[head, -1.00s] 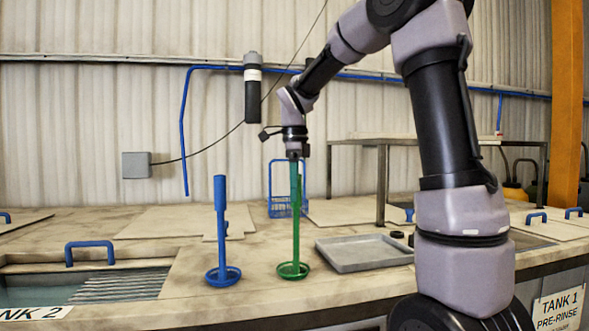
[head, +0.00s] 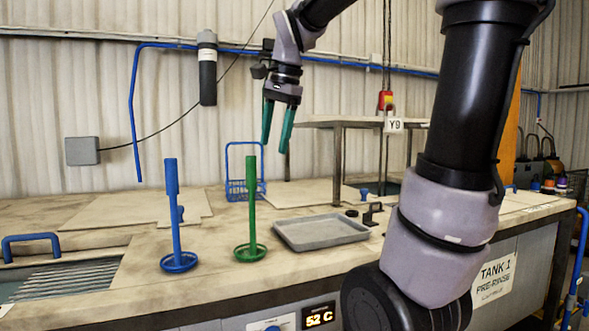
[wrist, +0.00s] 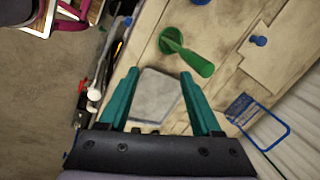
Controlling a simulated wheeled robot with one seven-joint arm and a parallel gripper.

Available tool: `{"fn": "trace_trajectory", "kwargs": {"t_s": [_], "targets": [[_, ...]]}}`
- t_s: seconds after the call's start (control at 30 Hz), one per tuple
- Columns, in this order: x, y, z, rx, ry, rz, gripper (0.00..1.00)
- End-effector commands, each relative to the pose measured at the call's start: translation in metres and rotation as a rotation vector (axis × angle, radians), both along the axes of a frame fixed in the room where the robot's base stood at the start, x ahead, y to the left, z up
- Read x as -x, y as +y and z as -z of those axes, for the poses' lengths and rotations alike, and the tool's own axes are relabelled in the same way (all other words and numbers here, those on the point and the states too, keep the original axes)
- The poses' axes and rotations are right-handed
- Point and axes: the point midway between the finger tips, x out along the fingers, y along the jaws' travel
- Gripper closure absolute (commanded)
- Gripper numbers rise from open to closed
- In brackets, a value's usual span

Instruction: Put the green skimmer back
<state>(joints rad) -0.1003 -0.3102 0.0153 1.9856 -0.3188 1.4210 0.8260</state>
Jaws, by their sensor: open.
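The green skimmer (head: 251,205) stands upright on the counter, its round head down and its handle up, just right of the blue skimmer (head: 173,215). In the wrist view the green skimmer (wrist: 187,52) lies beyond the fingertips, its handle leaning toward them in the picture. My gripper (head: 277,148) is open and empty, above and to the right of the green skimmer's handle. Its two teal fingers point down, and nothing is between them in the wrist view (wrist: 158,73) but the counter and tray behind.
A grey tray (head: 318,247) lies right of the green skimmer. A blue wire basket (head: 234,196) stands behind it. A raised shelf (head: 345,122) is at the back right. The tank opening (head: 70,283) is at the left. Flat lids (head: 110,212) cover parts of the counter.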

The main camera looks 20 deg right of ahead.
Motion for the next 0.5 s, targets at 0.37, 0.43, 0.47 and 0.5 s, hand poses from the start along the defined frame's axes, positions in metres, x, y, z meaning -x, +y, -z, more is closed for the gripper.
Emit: {"fn": "trace_trajectory", "kwargs": {"t_s": [0.37, 0.43, 0.47, 0.5], "targets": [[0.093, -0.021, 0.064, 0.217, -0.407, -0.63, 0.34], [0.098, -0.022, 0.07, 0.242, -0.434, -0.668, 0.34], [0.099, -0.022, 0.071, 0.25, -0.442, -0.679, 0.34], [0.099, -0.022, 0.072, 0.256, -0.447, -0.688, 0.34]]}}
